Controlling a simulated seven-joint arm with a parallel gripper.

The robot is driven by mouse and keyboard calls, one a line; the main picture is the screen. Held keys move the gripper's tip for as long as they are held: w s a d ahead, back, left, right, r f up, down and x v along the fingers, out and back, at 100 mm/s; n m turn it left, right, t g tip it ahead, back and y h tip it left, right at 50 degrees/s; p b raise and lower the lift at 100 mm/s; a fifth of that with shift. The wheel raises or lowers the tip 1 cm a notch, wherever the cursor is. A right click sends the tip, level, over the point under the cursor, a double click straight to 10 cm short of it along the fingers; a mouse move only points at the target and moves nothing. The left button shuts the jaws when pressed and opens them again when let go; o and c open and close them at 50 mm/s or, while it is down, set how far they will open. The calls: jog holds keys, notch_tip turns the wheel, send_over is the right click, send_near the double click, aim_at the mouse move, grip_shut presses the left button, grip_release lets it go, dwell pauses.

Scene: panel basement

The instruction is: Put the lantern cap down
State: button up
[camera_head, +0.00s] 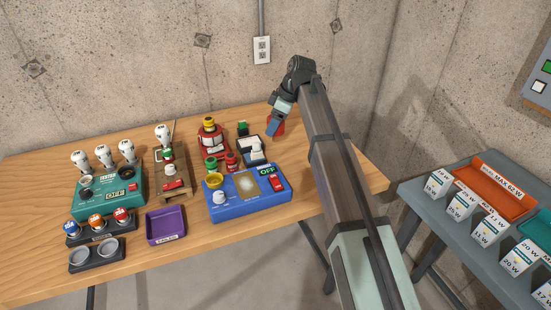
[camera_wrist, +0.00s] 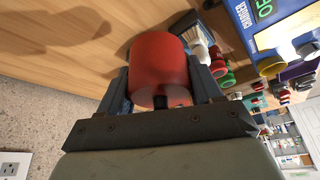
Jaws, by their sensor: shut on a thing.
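The lantern cap, a plain red cylinder (camera_wrist: 160,60), sits between the two dark fingers of my gripper (camera_wrist: 162,85) in the wrist view. The fingers are shut on its sides. In the head view my gripper (camera_head: 276,122) points down over the back right part of the wooden table, and a bit of the red cap (camera_head: 276,129) shows at its tip. I cannot tell whether the cap touches the wood. A red lantern-like body (camera_head: 212,140) with a yellow top stands to the left of my gripper.
A black holder with white pieces (camera_head: 252,152) stands just left of my gripper. The blue charger box (camera_head: 247,193) is nearer the front, beside red and green jars (camera_head: 231,161). A teal tester (camera_head: 108,193) and a purple tray (camera_head: 166,225) are farther left.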

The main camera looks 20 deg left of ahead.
jog(key=s+n+g, duration=0.1)
jog(key=n+g, duration=0.1)
jog(key=n, duration=0.2)
jog(key=h, duration=0.1)
send_near(270, 158)
jog(key=shift+n, duration=0.3)
jog(key=shift+x, duration=3)
jog(key=shift+s+f, duration=0.1)
jog(key=shift+s, duration=0.1)
jog(key=o, duration=1)
jog(key=v, duration=1.2)
jog(key=shift+s+d, duration=0.1)
